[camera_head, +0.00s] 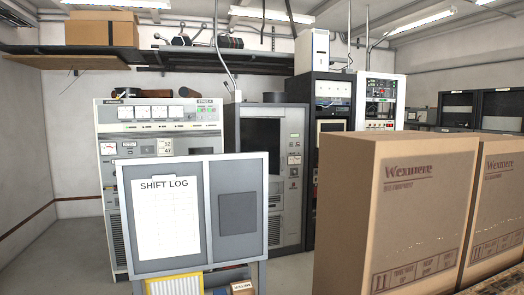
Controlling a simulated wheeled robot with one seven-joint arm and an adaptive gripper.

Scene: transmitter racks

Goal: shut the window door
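A grey cabinet (294,205) stands behind the shift log board, in the middle of the view. Its upper front has a dark, window-like rectangle (262,133). I cannot tell whether this is a window door or an opening, nor whether a door there is open or shut. The shift log board hides the cabinet's lower left. No other window door can be made out for certain. My gripper is not in view.
The grey board with the "SHIFT LOG" sheet (167,217) stands in front of the racks. Large cardboard boxes (399,200) block the right foreground. A white rack (160,118) stands behind the board. Bare floor (60,262) shows at the left.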

